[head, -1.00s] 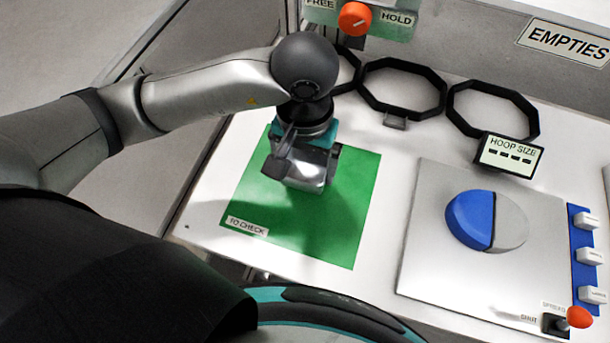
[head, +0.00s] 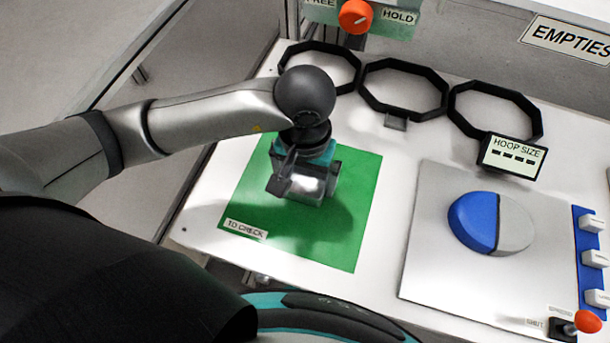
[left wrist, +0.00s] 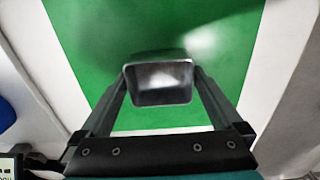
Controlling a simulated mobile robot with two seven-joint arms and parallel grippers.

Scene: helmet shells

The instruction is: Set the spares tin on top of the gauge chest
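My left gripper (head: 303,182) is over the green TO CHECK mat (head: 250,205) in the head view, pointing down. In the left wrist view its two fingers (left wrist: 160,84) close in on both sides of a small grey metal tin (left wrist: 160,97), which looks like the spares tin. They appear to touch its sides. I cannot make out a gauge chest in these views. My right gripper is not in view.
Three black octagonal hoops (head: 403,90) lie behind the mat, beside a HOOP SIZE display (head: 512,156). To the right is a pale panel (head: 430,265) with a blue and grey disc (head: 490,223), white switches and an orange-knobbed lever (head: 588,321). An EMPTIES sign (head: 566,38) is at the back.

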